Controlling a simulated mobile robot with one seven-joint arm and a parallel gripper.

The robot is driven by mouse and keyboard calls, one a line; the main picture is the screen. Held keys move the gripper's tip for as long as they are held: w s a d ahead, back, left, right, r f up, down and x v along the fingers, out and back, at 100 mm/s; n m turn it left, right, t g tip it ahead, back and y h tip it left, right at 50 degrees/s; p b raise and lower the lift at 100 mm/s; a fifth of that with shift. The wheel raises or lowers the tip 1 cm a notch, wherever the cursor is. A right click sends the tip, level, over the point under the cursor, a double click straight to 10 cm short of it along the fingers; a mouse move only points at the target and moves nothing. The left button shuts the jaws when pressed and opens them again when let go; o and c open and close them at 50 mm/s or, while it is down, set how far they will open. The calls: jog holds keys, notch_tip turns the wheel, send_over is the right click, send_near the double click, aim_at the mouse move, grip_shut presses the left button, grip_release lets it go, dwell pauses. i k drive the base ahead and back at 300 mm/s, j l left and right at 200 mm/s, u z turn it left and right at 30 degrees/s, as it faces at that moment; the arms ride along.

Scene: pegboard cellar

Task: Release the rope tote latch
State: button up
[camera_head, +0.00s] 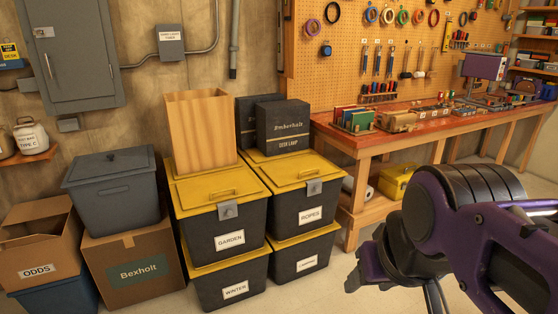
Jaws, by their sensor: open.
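The rope tote (284,220) is a black bin with a yellow lid, labelled ROPES, in the upper right of a two-by-two stack. Its grey latch (314,188) sits on the front edge of the lid and looks closed against the front face. Two dark boxes stand on the back of this lid. My gripper (385,277) is at the lower right, in front of and to the right of the totes, apart from the latch. It is open and looks empty; part of it is hidden by my purple arm.
The GARDEN tote (205,233) with its own latch stands to the left, under a tall tan box (200,130). A WINTER tote (221,291) and another lie below. A wooden workbench (400,135) stands on the right. Bare floor shows before the totes.

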aim_at(315, 186)
jog(key=i, duration=1.2)
